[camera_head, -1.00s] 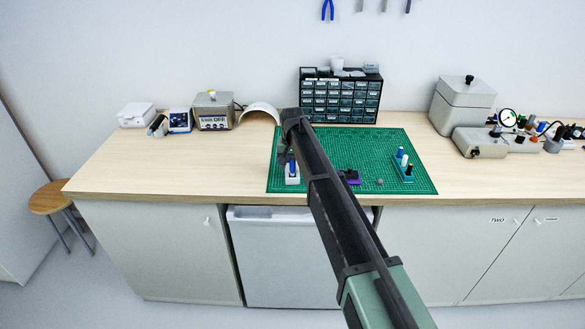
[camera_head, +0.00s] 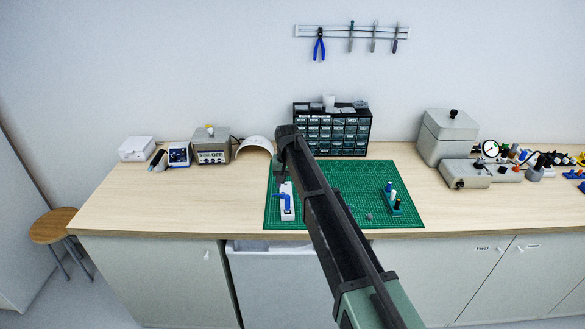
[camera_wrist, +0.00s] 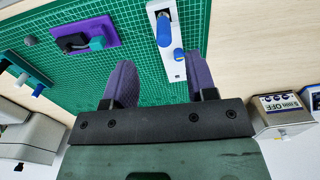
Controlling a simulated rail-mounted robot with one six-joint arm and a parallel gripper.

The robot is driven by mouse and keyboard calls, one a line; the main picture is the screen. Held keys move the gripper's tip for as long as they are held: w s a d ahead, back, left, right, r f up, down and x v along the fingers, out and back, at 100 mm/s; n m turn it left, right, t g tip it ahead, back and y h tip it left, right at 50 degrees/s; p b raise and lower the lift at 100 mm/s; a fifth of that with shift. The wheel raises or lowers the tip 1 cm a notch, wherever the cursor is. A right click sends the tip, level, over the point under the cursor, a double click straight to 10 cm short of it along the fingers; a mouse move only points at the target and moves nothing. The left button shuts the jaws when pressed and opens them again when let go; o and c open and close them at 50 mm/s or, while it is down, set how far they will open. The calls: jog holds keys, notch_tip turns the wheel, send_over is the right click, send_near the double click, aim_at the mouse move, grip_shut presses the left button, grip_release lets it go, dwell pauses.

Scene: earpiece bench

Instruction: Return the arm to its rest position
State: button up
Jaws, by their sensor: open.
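My gripper (camera_wrist: 161,84) shows in the wrist view with its two purple-grey fingers spread apart and nothing between them. It hangs above the green cutting mat (camera_wrist: 147,67). In the head view my arm reaches over the mat (camera_head: 343,178) and hides its middle; the fingers are not clearly visible there. A white holder with blue parts (camera_wrist: 181,72) lies on the mat just beyond the fingers, and it also shows in the head view (camera_head: 287,212). A purple block (camera_wrist: 88,54) with a black piece and a teal piece on it lies nearby, apart from the fingers.
A drawer cabinet (camera_head: 356,134) stands behind the mat. A large grey box (camera_head: 446,138) and a gauge device (camera_head: 479,174) stand at right. The left front of the bench is bare.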

jog(key=s+d+f+b, duration=0.1)
jog(key=s+d, duration=0.6)
jog(key=s, duration=0.4)
jog(key=s+d+f+b, duration=0.1)
jog(key=s+d, duration=0.7)
jog(key=s, duration=0.4)
jog(key=s+d+f+b, duration=0.2)
jog(key=s+d, duration=0.6)
jog(key=s, duration=0.3)
jog(key=shift+s+m, duration=0.3)
jog(key=shift+d, duration=0.1)
